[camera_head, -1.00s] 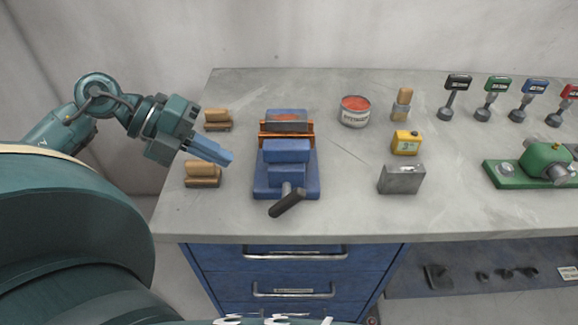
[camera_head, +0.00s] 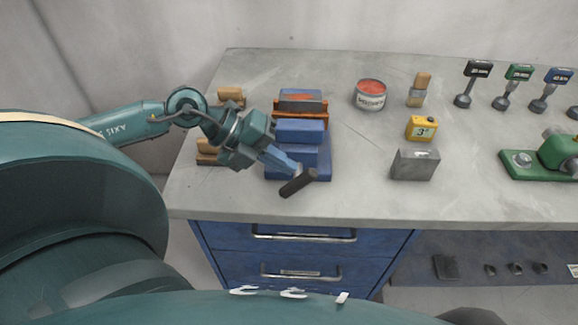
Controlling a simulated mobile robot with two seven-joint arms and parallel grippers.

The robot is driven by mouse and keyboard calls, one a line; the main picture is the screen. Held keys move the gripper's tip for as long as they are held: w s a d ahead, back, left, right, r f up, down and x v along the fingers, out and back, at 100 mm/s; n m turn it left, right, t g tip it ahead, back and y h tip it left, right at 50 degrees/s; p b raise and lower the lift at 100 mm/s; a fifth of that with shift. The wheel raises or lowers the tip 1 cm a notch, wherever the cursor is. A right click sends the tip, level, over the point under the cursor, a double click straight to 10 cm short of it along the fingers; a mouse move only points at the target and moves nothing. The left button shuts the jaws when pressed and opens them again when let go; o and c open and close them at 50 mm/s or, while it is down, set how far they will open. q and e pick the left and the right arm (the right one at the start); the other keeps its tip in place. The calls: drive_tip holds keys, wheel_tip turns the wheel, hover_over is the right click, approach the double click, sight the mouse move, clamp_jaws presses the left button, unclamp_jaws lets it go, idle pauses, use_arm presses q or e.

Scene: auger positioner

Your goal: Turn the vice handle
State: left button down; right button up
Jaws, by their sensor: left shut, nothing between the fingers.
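The blue vice (camera_head: 299,131) stands on the grey workbench, with an orange-edged jaw and a block at its back. Its dark handle (camera_head: 298,183) sticks out at the front, slanting down to the left. My left gripper (camera_head: 293,168) is shut and empty, its blue fingers pointing down and right, with the tips right by the upper end of the handle. I cannot tell whether they touch it. The gripper hides the vice's front left part and the screw. My right gripper is not in view.
Wooden-handled brushes (camera_head: 231,96) stand left of the vice, partly behind my left arm. A red-topped tin (camera_head: 370,95), a yellow box (camera_head: 422,128) and a grey metal block (camera_head: 414,164) stand to the right. A green machine (camera_head: 557,153) is at the far right. Blue drawers (camera_head: 300,238) lie below the front edge.

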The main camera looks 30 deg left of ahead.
use_arm(q)
drive_tip(key=shift+x, duration=0.85)
drive_tip(key=shift+d, duration=0.1)
drive_tip(key=shift+w+d+f, duration=0.1)
drive_tip(key=shift+d+f, duration=0.05)
drive_tip(key=shift+d, duration=0.2)
